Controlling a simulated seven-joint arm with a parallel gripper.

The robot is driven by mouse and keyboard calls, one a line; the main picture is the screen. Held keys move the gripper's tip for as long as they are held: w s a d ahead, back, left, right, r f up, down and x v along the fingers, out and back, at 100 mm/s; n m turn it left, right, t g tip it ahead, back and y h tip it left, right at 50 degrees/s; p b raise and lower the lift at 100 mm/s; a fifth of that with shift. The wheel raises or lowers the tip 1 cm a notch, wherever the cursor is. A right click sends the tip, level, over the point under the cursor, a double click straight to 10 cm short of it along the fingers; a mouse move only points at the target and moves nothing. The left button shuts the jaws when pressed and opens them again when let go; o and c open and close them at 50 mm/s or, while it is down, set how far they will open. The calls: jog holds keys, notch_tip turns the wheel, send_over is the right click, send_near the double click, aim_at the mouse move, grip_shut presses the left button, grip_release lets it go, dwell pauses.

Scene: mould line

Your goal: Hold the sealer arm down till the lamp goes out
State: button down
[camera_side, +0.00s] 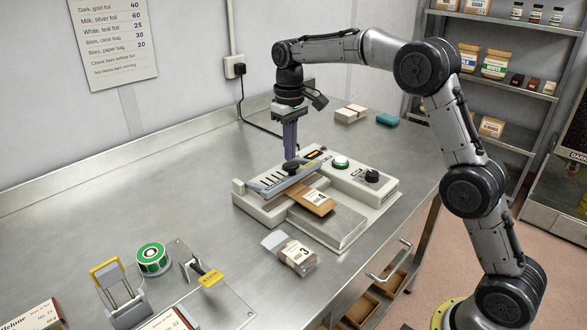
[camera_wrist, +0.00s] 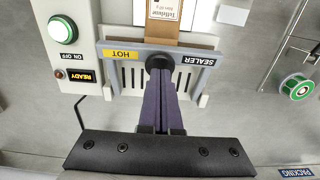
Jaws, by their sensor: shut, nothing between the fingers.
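The sealer (camera_side: 362,205) is a cream box on the steel bench. Its grey sealer arm (camera_wrist: 190,57), marked HOT and SEALER, has a black knob (camera_wrist: 158,62) in the middle. The arm lies low across a brown paper bag (camera_side: 315,199); whether it presses fully is unclear. My gripper (camera_side: 290,157) is shut and empty, pointing down with its purple fingertips at the knob, seemingly touching it. An amber READY sign (camera_wrist: 80,76) looks lit. A small reddish lamp (camera_wrist: 59,74) beside it looks dim. The green button (camera_wrist: 62,29) is bright.
A clear bag (camera_side: 290,251) lies in front of the sealer. A green-and-white roll (camera_side: 152,258) and a metal stand (camera_side: 118,290) are at the front left. Boxes (camera_side: 350,114) and a teal block (camera_side: 388,119) lie behind. The bench left of the sealer is clear.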

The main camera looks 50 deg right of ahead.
aim_at(291, 164)
jog(key=shift+f, duration=1.75)
jog(key=shift+s+f, duration=0.15)
jog(key=shift+f, duration=0.05)
dwell(2.2)
jog(key=shift+r, duration=0.1)
jog(key=shift+r, duration=2.1)
notch_tip(291, 164, up, 6)
jog(key=shift+r, duration=0.15)
